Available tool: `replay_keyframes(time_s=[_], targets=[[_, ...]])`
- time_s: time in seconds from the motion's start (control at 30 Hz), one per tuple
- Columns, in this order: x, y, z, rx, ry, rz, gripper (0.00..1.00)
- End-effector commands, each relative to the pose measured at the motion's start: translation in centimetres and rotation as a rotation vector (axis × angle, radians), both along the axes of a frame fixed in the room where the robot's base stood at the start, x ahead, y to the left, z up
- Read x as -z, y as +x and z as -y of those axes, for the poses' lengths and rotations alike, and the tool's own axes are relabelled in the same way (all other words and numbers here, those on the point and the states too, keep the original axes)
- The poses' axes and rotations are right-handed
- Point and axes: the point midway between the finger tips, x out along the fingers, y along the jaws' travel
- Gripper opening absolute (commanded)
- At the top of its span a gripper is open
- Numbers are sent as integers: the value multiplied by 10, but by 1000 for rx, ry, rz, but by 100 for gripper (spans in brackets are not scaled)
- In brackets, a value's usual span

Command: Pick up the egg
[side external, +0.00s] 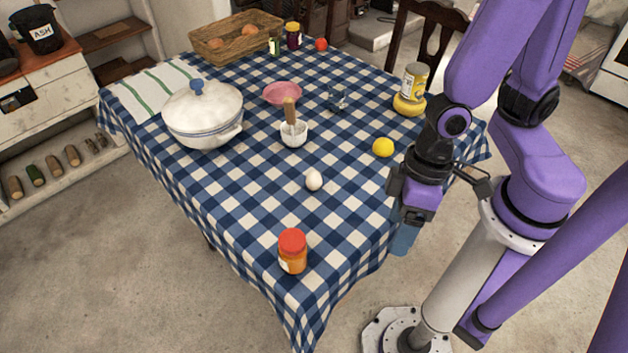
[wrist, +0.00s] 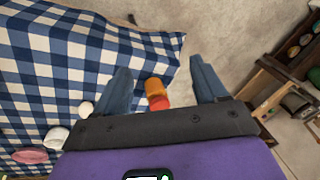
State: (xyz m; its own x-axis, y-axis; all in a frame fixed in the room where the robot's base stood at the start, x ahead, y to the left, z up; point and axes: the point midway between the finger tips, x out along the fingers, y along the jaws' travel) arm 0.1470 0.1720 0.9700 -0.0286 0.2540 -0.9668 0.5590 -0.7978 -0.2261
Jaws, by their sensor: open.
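The white egg (side external: 313,180) lies on the blue-and-white checked tablecloth (side external: 262,183), near the middle of the table. It also shows at the left in the wrist view (wrist: 86,108), outside the space between my fingers. My gripper (side external: 403,238) hangs at the table's right edge, to the right of the egg and apart from it. Its two blue fingers are spread with nothing held in the wrist view (wrist: 161,72).
An orange jar with a red lid (side external: 292,252) stands at the table's near corner. A white mortar with a pestle (side external: 293,136), a lemon (side external: 383,147), a pink bowl (side external: 282,93) and a lidded white pot (side external: 203,115) stand around the egg. Cloth right beside the egg is bare.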

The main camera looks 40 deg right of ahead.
Motion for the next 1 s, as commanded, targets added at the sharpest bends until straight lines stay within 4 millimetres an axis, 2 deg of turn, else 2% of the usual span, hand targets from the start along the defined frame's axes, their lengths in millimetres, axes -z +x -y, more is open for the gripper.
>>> replay_keyframes(time_s=[0.03,0.2,0.3,0.43,0.57,0.7,0.83,1.0], targets=[[16,1,-4,63,-10,12,72],[60,20,-7,295,-11,122,72],[82,36,0,417,-14,229,72],[101,62,19,547,-13,414,72],[105,89,43,631,6,630,72],[97,111,62,664,42,833,72],[88,122,71,669,72,947,72],[87,130,74,673,83,989,72]])
